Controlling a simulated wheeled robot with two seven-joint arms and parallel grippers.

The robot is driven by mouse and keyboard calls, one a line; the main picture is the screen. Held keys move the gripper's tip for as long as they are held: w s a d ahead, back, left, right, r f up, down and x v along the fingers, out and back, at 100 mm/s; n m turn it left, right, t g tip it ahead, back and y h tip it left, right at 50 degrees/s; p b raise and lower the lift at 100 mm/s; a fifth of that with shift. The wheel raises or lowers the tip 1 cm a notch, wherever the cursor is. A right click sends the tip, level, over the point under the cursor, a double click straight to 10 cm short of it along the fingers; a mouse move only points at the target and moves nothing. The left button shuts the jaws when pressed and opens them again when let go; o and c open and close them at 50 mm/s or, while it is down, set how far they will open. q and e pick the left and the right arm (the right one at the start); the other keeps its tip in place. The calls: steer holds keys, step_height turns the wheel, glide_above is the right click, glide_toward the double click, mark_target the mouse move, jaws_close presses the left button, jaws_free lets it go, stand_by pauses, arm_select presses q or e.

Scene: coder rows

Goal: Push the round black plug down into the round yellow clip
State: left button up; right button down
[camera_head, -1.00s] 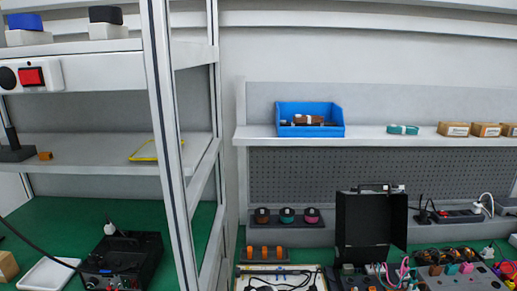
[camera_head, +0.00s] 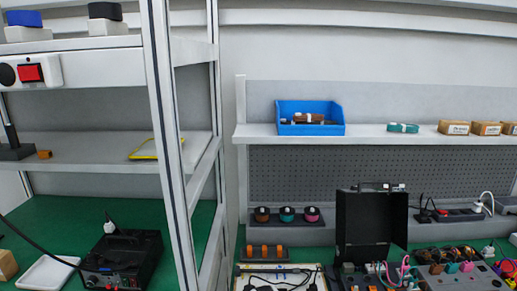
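I cannot make out the round black plug or the round yellow clip for certain. A round black piece (camera_head: 7,76) shows at the left edge, on a white unit beside a red switch. A thin yellow-edged item (camera_head: 142,150) lies on the middle shelf of the left rack, partly hidden by the rack's post. Several orange round pieces (camera_head: 264,250) stand in a dark holder on the green bench. Neither of my grippers is in view.
A black power unit (camera_head: 122,262) and a white tray (camera_head: 48,273) sit on the left bench. A blue bin (camera_head: 310,129) and cardboard boxes (camera_head: 453,128) stand on the wall shelf. An open black case (camera_head: 368,225) and cables crowd the right bench.

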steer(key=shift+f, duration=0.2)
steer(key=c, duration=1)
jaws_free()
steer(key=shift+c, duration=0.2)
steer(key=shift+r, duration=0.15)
